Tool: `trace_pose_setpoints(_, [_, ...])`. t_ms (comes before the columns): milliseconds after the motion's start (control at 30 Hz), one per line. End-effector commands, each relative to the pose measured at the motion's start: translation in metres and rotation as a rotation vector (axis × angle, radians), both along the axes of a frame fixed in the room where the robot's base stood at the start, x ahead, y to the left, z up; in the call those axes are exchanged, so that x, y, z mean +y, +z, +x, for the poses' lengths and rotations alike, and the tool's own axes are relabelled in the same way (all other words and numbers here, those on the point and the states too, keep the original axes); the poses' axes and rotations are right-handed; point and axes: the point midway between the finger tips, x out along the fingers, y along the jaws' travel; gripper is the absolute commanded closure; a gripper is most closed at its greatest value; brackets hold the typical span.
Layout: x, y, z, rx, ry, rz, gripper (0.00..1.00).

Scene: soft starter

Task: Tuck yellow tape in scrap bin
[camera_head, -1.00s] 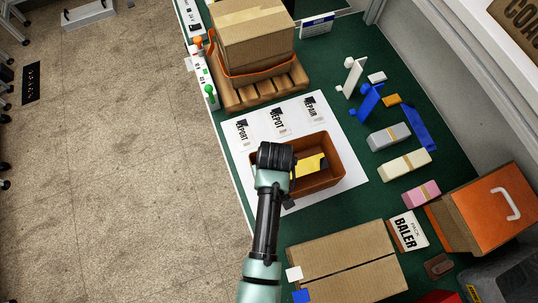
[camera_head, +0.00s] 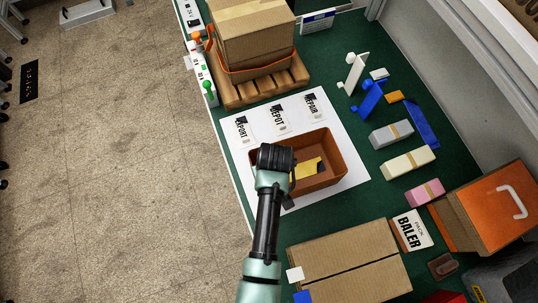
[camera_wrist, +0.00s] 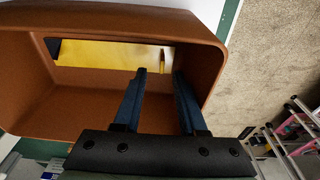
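The yellow tape (camera_head: 306,169), a flat yellow piece with a dark end, lies inside the brown scrap bin (camera_head: 322,143). In the wrist view the tape (camera_wrist: 110,55) lies low in the bin (camera_wrist: 60,105), along the wall at the top of the picture. My gripper (camera_wrist: 159,72) is over the bin with its two dark blue fingers apart and nothing between them. The fingertips are close to one end of the tape; I cannot tell whether they touch it. In the head view my wrist hides the bin's left end and most of the fingers.
The bin stands on a white sheet (camera_head: 345,177) with printed cards above it. A pallet with a carton (camera_head: 252,38) stands at the back. Coloured blocks (camera_head: 408,163) lie to the right, and a large flat carton (camera_head: 350,262) lies in front.

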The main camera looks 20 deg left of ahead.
Motion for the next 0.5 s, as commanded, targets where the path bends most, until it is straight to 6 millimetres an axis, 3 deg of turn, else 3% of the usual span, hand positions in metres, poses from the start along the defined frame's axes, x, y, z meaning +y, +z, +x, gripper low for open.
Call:
trace_pose_setpoints(267, [0.000,0.003,0.000,-0.001,0.000,0.000,0.59])
trace_pose_setpoints(500, [-0.003,0.034,-0.003,-0.005,-0.001,0.001,0.59])
